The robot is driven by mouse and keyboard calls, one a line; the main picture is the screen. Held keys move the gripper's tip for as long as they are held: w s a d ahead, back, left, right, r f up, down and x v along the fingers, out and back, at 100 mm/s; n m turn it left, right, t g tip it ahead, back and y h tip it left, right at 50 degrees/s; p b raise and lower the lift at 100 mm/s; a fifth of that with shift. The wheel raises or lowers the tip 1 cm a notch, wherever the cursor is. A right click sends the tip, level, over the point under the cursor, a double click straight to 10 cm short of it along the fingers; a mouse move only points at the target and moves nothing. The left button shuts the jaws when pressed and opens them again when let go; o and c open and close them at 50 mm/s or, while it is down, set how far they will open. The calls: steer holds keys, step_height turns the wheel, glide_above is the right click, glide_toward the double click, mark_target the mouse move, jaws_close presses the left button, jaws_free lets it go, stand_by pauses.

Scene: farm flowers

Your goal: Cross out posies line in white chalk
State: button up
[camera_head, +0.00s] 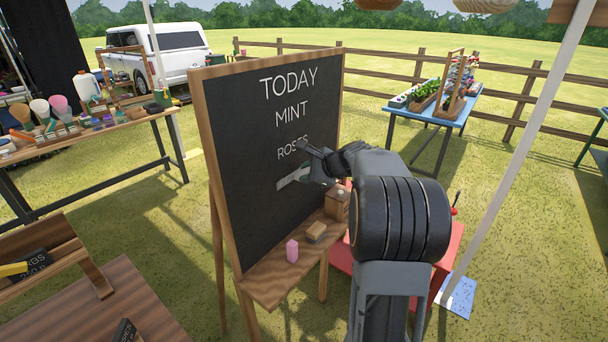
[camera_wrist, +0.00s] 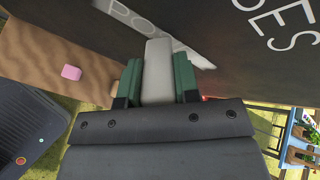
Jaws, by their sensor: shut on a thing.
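The wood-framed chalkboard (camera_head: 235,130) reads TODAY, MINT and ROSES. My gripper (camera_head: 318,168) is at the board below ROSES and hides part of the line there. In the wrist view, my gripper (camera_wrist: 158,88) is shut on a white chalk (camera_wrist: 158,62), held between its green fingers. The letters PO of the posies line (camera_wrist: 133,14) show just beyond the chalk tip. A pale white patch (camera_wrist: 192,52) lies on the board right beside the tip; it also shows in the head view (camera_head: 291,179). I cannot tell whether the tip touches the board.
The board's ledge (camera_head: 268,284) carries a pink block (camera_head: 292,251), a brown-topped block (camera_head: 316,232) and a wooden box (camera_head: 337,203). A bench with brushes and jars (camera_head: 95,132) stands at left, a blue plant table (camera_head: 434,114) at right. A white pole (camera_head: 510,160) rises at right.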

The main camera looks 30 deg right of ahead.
steer(key=shift+w+d+p, duration=0.25)
steer(key=shift+w+d, duration=0.05)
steer(key=shift+d, duration=0.3)
steer(key=shift+w+d+p, duration=0.3)
steer(key=shift+d, duration=0.35)
steer(key=shift+w+d+p, duration=0.25)
steer(key=shift+w+d, duration=0.05)
steer(key=shift+d, duration=0.3)
steer(key=s+a+b, duration=0.3)
steer(key=s+a, duration=0.2)
steer(key=a, duration=0.6)
steer(key=shift+b, duration=0.35)
steer(key=shift+s+d, duration=0.1)
steer(key=shift+s+d+b, duration=0.2)
steer(key=shift+s+d, duration=0.2)
steer(key=shift+s, duration=0.5)
steer(key=shift+s+d+b, duration=0.25)
steer(key=shift+s+d, duration=0.15)
steer(key=shift+s, duration=0.45)
steer(key=shift+s+d+b, duration=0.2)
steer(key=shift+s+d, duration=0.2)
steer(key=shift+s, duration=0.5)
steer(key=s, duration=0.1)
steer(key=s+d, duration=0.1)
steer(key=shift+s+d, duration=0.1)
steer(key=shift+s, duration=0.25)
